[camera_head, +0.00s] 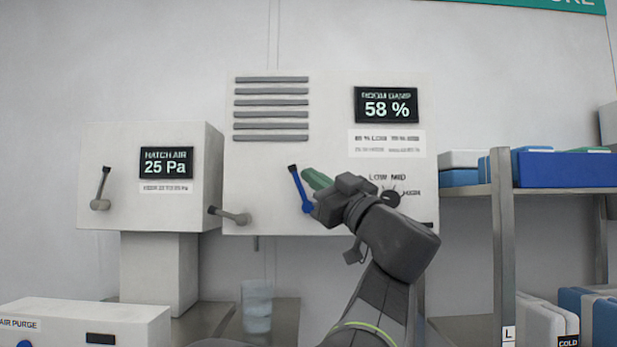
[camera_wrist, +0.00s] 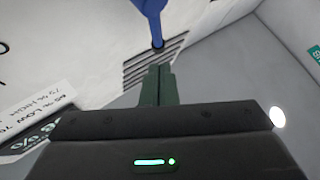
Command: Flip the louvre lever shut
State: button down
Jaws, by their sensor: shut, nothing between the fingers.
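The blue lever (camera_head: 300,190) is on the front of the white panel box, below the grey louvre slats (camera_head: 271,108). It stands nearly upright, its dark tip leaning a little left and its round pivot at the bottom. My gripper (camera_head: 317,179) is just right of the lever, its green fingers shut and empty. In the wrist view the shut fingers (camera_wrist: 158,86) point toward the blue lever (camera_wrist: 151,15) and the slats (camera_wrist: 152,62). I cannot tell whether the fingertips touch the lever.
A dial (camera_head: 389,198) marked LOW, MID and HIGH is right of my gripper. A smaller box (camera_head: 150,177) with a grey lever (camera_head: 101,188) is at left, and another grey lever (camera_head: 230,215) sits between the boxes. A clear cup (camera_head: 257,306) stands below. Shelves (camera_head: 503,230) are at right.

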aim_at(300, 187)
jog(key=shift+w+a+f, duration=0.25)
jog(key=shift+w+a, duration=0.3)
jog(key=shift+w, duration=0.35)
jog(key=shift+w+a+f+p, duration=0.15)
jog(key=shift+a+p, duration=0.15)
jog(key=shift+a, duration=0.3)
